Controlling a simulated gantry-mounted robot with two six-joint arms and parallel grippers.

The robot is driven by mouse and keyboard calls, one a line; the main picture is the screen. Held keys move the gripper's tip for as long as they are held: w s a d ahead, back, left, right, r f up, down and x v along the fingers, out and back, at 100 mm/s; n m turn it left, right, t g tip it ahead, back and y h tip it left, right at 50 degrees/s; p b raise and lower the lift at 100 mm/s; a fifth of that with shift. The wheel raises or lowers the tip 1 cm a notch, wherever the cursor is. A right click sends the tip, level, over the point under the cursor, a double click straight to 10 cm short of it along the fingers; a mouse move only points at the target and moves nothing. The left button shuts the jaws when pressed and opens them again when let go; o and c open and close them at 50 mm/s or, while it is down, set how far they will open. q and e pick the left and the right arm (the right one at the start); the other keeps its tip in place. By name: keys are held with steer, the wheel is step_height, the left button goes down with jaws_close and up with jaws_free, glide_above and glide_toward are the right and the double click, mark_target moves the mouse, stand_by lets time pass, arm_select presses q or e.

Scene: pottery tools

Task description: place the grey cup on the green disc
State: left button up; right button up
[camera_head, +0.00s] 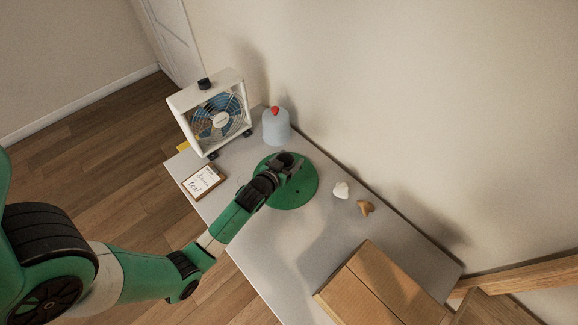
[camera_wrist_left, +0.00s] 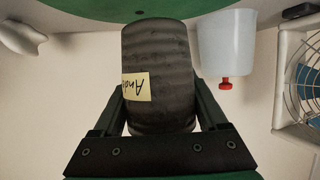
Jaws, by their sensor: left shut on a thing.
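My left gripper (camera_head: 280,174) is shut on the grey cup (camera_head: 287,160). In the left wrist view the cup (camera_wrist_left: 158,55) is dark, ribbed and bears a yellow label with writing; it sits between the two fingers. The green disc (camera_head: 300,195) lies on the table, and the cup and gripper overlap its upper part in the head view. The disc's edge (camera_wrist_left: 95,8) also shows at the top of the left wrist view. The frames do not make clear whether the cup touches the disc. My right gripper is not in view.
A pale bottle with a red cap (camera_head: 276,128) stands just behind the disc, near a box fan (camera_head: 215,112). A clipboard (camera_head: 202,181) lies left. A white piece (camera_head: 341,190) and a brown piece (camera_head: 365,208) lie right. A cardboard box (camera_head: 375,290) is in front right.

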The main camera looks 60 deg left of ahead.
mark_target(287, 165)
arm_select(q)
steer(key=shift+a+f, duration=0.2)
steer(key=shift+a, duration=0.05)
steer(key=f+b, duration=0.1)
steer(key=f, duration=0.1)
steer(key=f+b, duration=0.1)
steer(key=shift+w+a+f, duration=0.15)
steer(key=shift+a+f, duration=0.05)
steer(key=shift+f, duration=0.2)
steer(key=shift+r, duration=0.1)
steer(key=o, duration=1.1)
steer(key=shift+f, duration=0.25)
steer(key=o, duration=0.4)
steer(key=shift+r, duration=0.35)
steer(key=p+v, duration=0.3)
steer(key=v, duration=0.9)
